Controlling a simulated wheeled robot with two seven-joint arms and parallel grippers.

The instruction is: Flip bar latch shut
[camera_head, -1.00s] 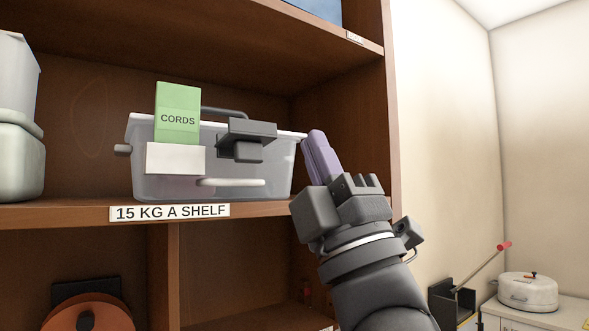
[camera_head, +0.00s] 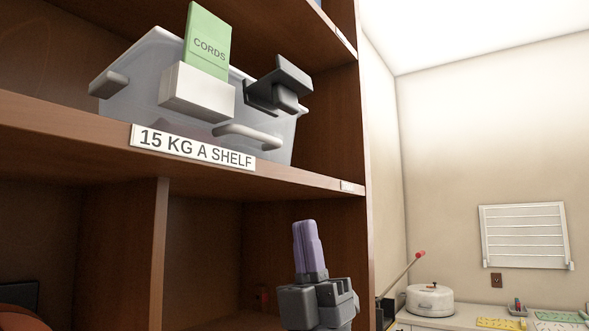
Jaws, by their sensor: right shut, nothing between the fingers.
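A clear plastic bin (camera_head: 140,75) stands on the upper shelf, with a green card reading CORDS (camera_head: 207,48) in a white holder (camera_head: 197,93) on its front. A dark latch piece (camera_head: 281,84) is on the bin's front to the right of the card. I cannot make out a separate bar on it, so I cannot tell the latch's state. A pale handle (camera_head: 247,135) sticks out below it. My right gripper (camera_head: 304,225), with purple fingers, is shut and empty, pointing up. In the picture it is below the shelf edge and apart from the bin. My left gripper is not in view.
The brown shelf's front edge (camera_head: 80,137) carries a label, 15 KG A SHELF (camera_head: 193,147). The cabinet's side post (camera_head: 361,150) stands right of the bin. A white pot (camera_head: 429,300) sits on a counter at the lower right. A white rack (camera_head: 524,236) hangs on the wall.

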